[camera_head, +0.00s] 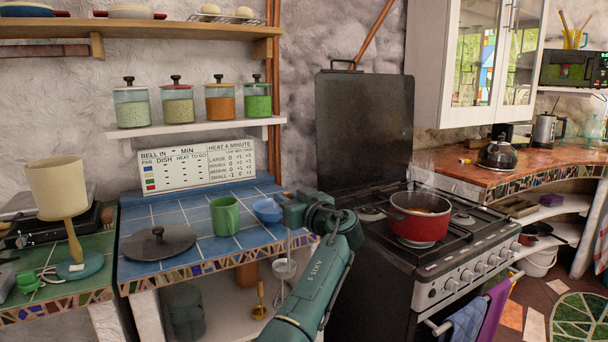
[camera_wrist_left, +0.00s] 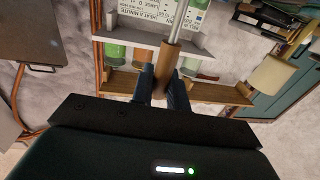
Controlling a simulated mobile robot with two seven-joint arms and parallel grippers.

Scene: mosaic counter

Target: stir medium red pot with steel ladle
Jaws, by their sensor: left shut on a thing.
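The red pot (camera_head: 420,226) stands uncovered on a stove burner, with orange-brown food inside and faint steam above it. My left gripper (camera_head: 291,211) is left of the pot, above the front right of the blue tiled counter. It is shut on the steel ladle (camera_head: 284,268), which hangs down with its bowl below the counter top. In the left wrist view the fingers (camera_wrist_left: 166,92) close around the ladle's brown handle, and its steel shaft (camera_wrist_left: 180,22) runs away from them. My right gripper is not in view.
The black stove (camera_head: 395,270) has its cover (camera_head: 364,125) raised behind the pot. A dark lid (camera_head: 158,243), green mug (camera_head: 225,216) and blue bowl (camera_head: 267,209) sit on the tiled counter. A kettle (camera_head: 499,152) stands on the right counter.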

